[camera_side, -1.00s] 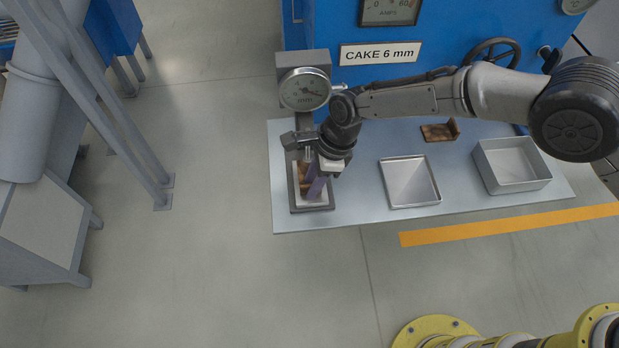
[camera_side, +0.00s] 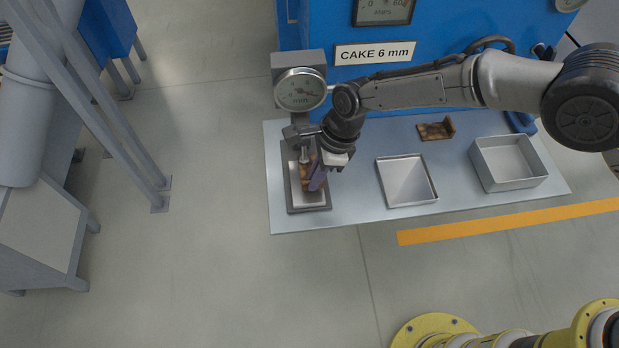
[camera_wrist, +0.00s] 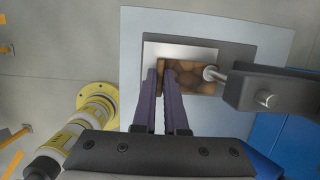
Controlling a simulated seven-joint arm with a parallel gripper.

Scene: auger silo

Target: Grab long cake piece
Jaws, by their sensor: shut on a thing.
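A brown, lumpy long cake piece (camera_side: 306,171) sits on the base plate of the dial gauge stand, partly hidden by my fingers. In the wrist view the long cake piece (camera_wrist: 196,80) runs out to the right from between my fingers, under the gauge's probe tip. My gripper (camera_side: 318,182) points down over the gauge base, and its purple fingers are shut on the near end of the piece. In the wrist view my gripper (camera_wrist: 163,75) shows with its fingers either side of that end. Whether the piece is lifted off the plate I cannot tell.
The dial gauge (camera_side: 300,89) and its stand rise close behind my gripper. A shallow tray (camera_side: 407,182), a deeper box (camera_side: 508,163) and another brown L-shaped piece (camera_side: 436,129) stand on the table (camera_side: 350,205) to the right. Yellow pipework (camera_side: 435,333) is at the front.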

